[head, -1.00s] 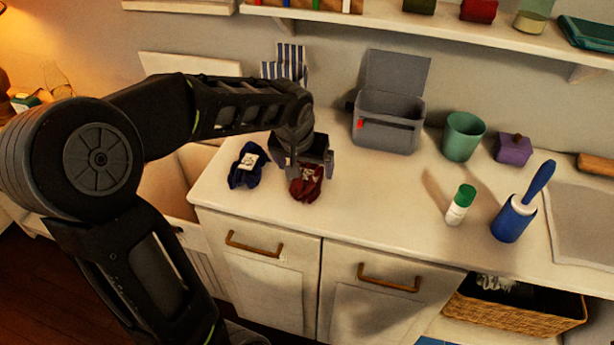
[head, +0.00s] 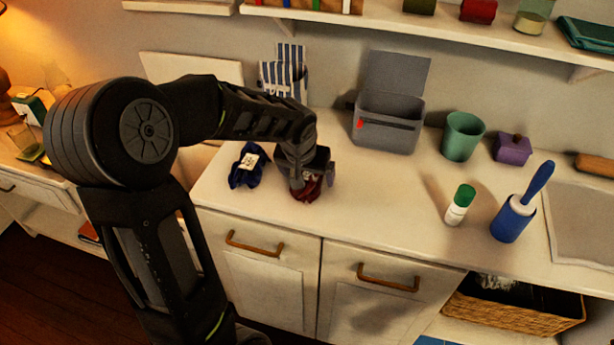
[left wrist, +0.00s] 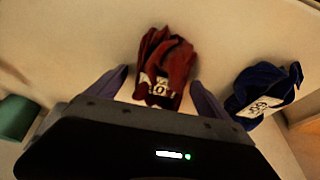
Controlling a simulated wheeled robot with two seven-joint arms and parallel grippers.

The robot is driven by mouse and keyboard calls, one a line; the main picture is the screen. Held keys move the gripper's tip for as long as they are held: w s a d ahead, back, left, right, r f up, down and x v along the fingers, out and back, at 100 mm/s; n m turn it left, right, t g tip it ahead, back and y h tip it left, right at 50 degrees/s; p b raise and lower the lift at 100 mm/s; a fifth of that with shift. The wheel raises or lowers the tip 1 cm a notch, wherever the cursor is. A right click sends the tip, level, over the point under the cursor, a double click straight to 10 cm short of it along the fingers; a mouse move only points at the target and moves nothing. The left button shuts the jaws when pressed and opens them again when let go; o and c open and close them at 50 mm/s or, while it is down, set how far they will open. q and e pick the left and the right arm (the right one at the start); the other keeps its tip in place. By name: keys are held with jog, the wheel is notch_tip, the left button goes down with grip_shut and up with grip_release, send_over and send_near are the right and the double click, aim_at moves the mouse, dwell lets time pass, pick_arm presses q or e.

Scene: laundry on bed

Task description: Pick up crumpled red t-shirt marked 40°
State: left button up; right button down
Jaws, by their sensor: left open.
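The crumpled dark red t-shirt (head: 307,189) lies on the white counter, partly hidden by my left gripper in the head view. In the left wrist view the red t-shirt (left wrist: 168,62) shows a white tag with black marks, partly readable as "0". My left gripper (head: 312,180) is open right above it. In the left wrist view its two fingers (left wrist: 160,88) stand on either side of the shirt's near part, with a gap on each side. My right gripper is in neither view.
A crumpled blue garment (head: 246,168) with a white tag lies left of the red one.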

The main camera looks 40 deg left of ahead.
pick_arm(q)
jog(key=shift+c, duration=0.5)
jog(key=c, duration=1.4)
notch_tip(320, 180, up, 10)
jog(key=shift+r, duration=0.1)
